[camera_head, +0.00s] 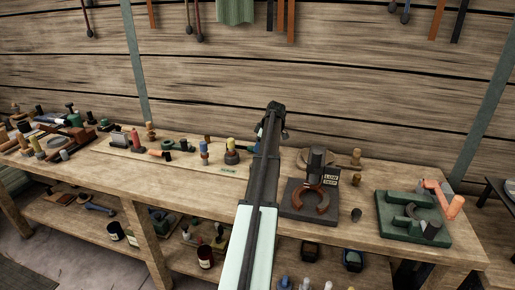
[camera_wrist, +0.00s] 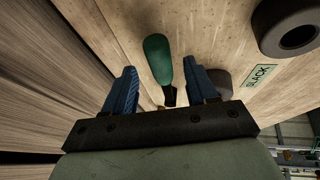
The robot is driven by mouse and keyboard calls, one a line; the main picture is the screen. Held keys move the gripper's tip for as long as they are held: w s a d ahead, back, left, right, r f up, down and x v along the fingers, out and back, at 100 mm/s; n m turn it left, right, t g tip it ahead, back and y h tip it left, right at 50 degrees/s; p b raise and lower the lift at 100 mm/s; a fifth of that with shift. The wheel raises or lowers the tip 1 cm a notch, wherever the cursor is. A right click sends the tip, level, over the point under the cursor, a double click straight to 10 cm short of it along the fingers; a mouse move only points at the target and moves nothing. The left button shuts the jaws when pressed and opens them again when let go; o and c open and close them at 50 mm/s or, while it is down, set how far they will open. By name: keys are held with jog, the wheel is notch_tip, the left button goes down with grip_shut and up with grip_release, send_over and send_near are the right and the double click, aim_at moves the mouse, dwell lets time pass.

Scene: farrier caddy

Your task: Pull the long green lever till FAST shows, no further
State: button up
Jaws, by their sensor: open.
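In the wrist view a long rounded green handle (camera_wrist: 157,55) with a dark lower end stands out from the bench between my blue fingers. My gripper (camera_wrist: 160,68) is open, one finger on each side of the handle, with a gap visible on both sides. A small green label (camera_wrist: 261,76) reading SLACK lies on the wood to the right. The word FAST is not seen. The SLACK label shows as a small green patch (camera_head: 228,169).
A dark ring-shaped piece (camera_wrist: 290,33) stands near the label in the wrist view. In the head view, a black base (camera_head: 297,206) with a reddish horseshoe and a green block (camera_head: 385,213) with an orange clamp stand right of my arm. Several tools crowd the bench's left end.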

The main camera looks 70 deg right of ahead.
jog(key=shift+x, duration=1.3)
jog(key=shift+c, duration=0.4)
grip_shut()
